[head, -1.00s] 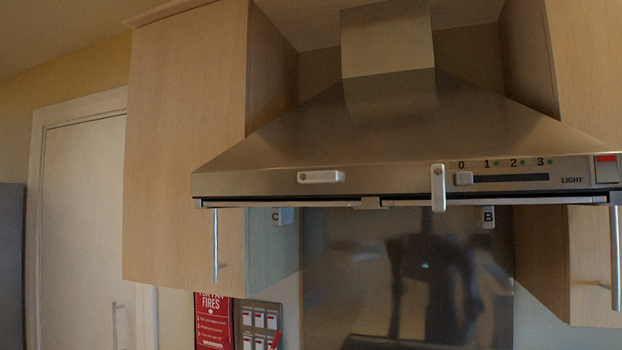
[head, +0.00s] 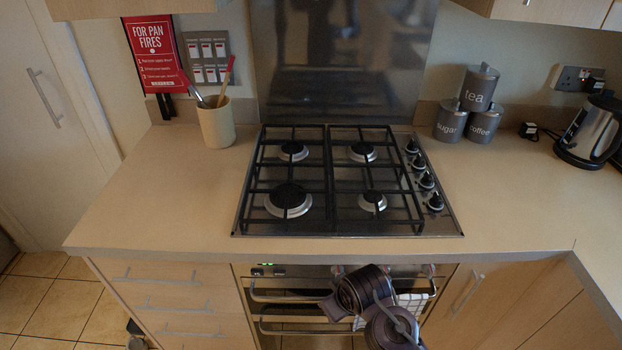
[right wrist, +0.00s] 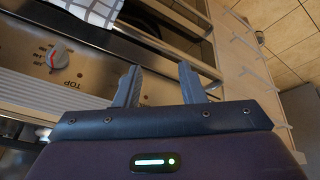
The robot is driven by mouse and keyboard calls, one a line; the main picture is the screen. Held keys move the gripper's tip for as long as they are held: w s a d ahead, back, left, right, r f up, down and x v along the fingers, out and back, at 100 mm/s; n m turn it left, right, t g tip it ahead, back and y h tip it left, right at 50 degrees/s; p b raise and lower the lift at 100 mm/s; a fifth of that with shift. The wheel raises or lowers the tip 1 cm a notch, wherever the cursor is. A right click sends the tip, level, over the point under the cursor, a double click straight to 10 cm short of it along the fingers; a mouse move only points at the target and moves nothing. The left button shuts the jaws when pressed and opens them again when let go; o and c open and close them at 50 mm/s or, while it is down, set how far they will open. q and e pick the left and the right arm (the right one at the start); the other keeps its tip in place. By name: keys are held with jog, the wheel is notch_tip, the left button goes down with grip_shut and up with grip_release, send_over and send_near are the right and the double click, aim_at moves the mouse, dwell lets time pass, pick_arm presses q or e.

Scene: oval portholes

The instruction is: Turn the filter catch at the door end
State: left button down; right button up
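The cooker hood and its filter catches are outside both current views. The pale door (head: 60,130) stands at the far left of the head view. My right gripper (right wrist: 158,84) shows in the right wrist view with its two grey fingers apart and nothing between them. It is in front of the oven's control panel, close to a knob (right wrist: 58,58) and a towel. Dark links of my arm (head: 365,290) show low in the head view, in front of the oven. My left gripper is not in view.
The hob (head: 330,215) sits in the counter (head: 150,200). A utensil pot (head: 215,125) stands left of it; tea, sugar and coffee canisters (head: 476,88) and a kettle (head: 590,130) stand right. A checked towel (head: 410,302) hangs at the oven.

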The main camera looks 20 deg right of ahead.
jog(key=shift+n+t, duration=0.7)
jog(key=shift+n, duration=0.2)
jog(key=w+r, duration=0.4)
jog(key=w, duration=0.1)
jog(key=w+r, duration=0.2)
jog(key=shift+w+a+r, duration=0.2)
jog(key=shift+w+r, duration=0.05)
jog(key=shift+w, duration=0.1)
jog(key=w+a+r+n+t, duration=0.15)
jog(key=w+r, duration=0.25)
jog(key=r, duration=0.5)
jog(key=w+a+r+n+t+h, duration=0.15)
jog(key=w+r, duration=0.35)
jog(key=r, duration=0.5)
jog(key=w+r+n+t, duration=0.2)
jog(key=w+r, duration=0.2)
jog(key=r, duration=0.5)
jog(key=s+r+n+t+h, duration=0.1)
jog(key=s+r+t, duration=0.15)
jog(key=r, duration=1.05)
jog(key=s+r+n+t+h, duration=0.15)
jog(key=s+r, duration=0.25)
jog(key=r, duration=0.9)
jog(key=s+r+n+t+h, duration=0.1)
jog(key=s+r+n+t, duration=0.15)
jog(key=r, duration=1.05)
jog(key=d+p+x, duration=0.1)
jog(key=p+x, duration=0.3)
jog(key=x, duration=0.3)
jog(key=shift+m, duration=0.4)
